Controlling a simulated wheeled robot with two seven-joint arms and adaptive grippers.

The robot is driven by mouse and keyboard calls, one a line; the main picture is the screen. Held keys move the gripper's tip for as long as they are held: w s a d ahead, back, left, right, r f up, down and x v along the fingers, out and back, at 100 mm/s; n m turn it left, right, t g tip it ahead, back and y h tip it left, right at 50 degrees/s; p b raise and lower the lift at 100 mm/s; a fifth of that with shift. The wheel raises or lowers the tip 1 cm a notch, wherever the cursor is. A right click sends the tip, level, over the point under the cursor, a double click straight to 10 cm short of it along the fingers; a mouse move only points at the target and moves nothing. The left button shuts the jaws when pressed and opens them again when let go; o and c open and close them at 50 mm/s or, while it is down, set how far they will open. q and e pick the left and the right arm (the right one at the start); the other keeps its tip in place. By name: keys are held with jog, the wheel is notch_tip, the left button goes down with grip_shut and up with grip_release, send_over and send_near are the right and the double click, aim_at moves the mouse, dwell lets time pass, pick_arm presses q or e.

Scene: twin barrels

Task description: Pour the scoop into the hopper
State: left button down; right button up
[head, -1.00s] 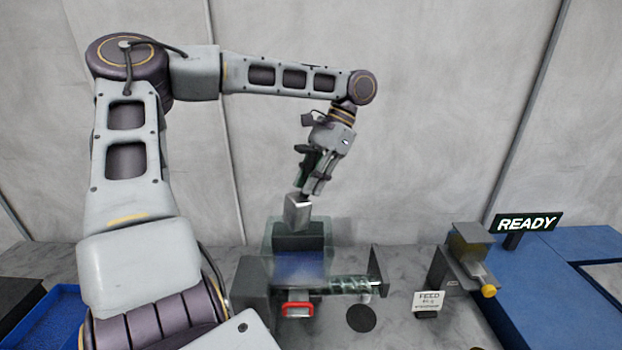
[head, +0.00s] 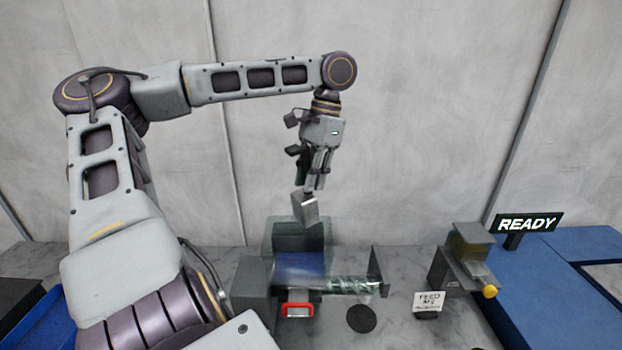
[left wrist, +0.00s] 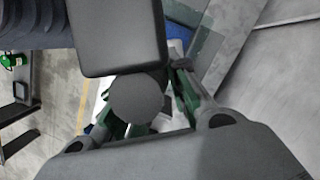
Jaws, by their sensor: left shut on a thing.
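My left gripper (head: 312,186) points down and is shut on the scoop (head: 305,208), a small grey metal box-shaped cup on a short handle. The scoop hangs tilted just above the clear-walled hopper (head: 283,236) on the machine, apart from its rim as far as I can see. Whether anything is in the scoop or falling from it cannot be told. In the left wrist view my gripper's fingers (left wrist: 155,110) show, but a dark round part and a block hide most of what they hold. My right gripper is not in view.
Below the hopper are a clear horizontal barrel (head: 352,284) and a red-framed piece (head: 297,310). To the right stand a FEED card (head: 428,301), a grey device with a yellow knob (head: 489,291) and a READY sign (head: 527,223). A blue tray (head: 40,318) lies at left.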

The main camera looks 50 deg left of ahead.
pick_arm(q)
jog(key=shift+r+t+b, duration=0.1)
jog(key=shift+t+b, duration=0.5)
jog(key=shift+r+t+b, duration=0.15)
jog(key=shift+t+b, duration=0.55)
jog(key=shift+b, duration=0.55)
jog(key=shift+r, duration=0.1)
